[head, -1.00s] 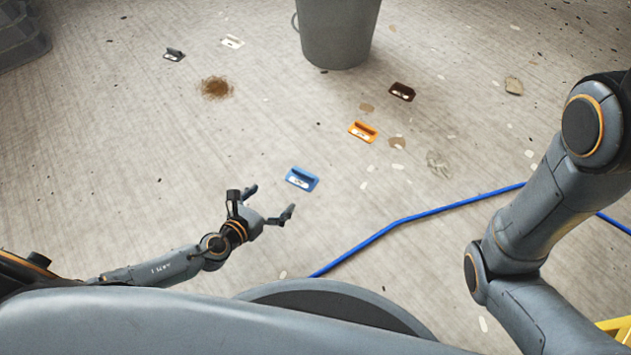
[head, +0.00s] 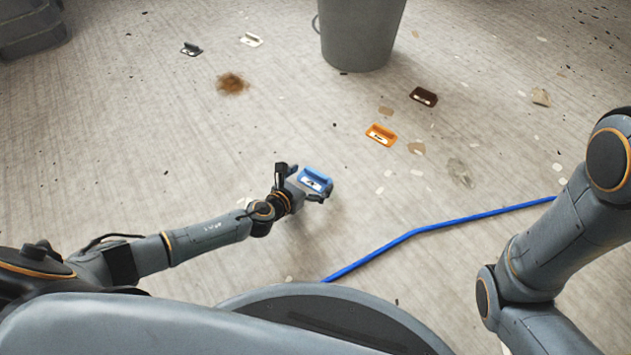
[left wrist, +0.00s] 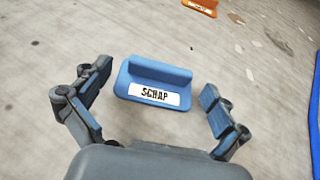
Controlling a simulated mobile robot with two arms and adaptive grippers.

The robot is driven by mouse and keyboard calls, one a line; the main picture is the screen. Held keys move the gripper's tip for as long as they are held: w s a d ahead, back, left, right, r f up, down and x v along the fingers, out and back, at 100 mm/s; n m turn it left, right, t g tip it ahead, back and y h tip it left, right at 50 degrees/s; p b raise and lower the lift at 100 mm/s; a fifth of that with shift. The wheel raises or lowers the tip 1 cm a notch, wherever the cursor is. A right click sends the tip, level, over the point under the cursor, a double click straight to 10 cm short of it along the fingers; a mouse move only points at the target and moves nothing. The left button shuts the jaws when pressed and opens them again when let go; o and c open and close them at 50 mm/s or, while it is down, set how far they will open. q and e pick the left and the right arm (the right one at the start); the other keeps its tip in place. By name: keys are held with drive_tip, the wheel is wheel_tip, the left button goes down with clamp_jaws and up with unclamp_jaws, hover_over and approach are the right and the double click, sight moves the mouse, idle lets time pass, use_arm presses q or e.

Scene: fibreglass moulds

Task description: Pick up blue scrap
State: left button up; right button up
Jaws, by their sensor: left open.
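The blue scrap piece (head: 315,180) has a raised ridge and a white label reading SCRAP. It also shows in the left wrist view (left wrist: 158,76), lying on the floor between and a little beyond my open fingers. My left gripper (head: 306,190) reaches in from the left and is over the near side of the blue piece, hiding part of its edge. In the left wrist view my left gripper (left wrist: 155,112) is open, with a finger on each side and a gap to the piece. My right gripper is not in view; only my right arm shows.
An orange piece (head: 381,134), a dark brown piece (head: 424,97), a white piece (head: 251,40) and a black piece (head: 191,49) lie farther off. A grey bucket (head: 360,35) stands at the back. A blue hose (head: 440,228) crosses the floor at right.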

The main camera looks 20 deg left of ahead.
use_arm(q)
drive_tip(key=shift+w+d+f, duration=0.1)
drive_tip(key=shift+w+f, duration=0.05)
drive_tip(key=shift+w, duration=0.2)
drive_tip(key=shift+c, duration=0.4)
drive_tip(key=c, duration=1)
drive_tip(key=shift+o, duration=0.2)
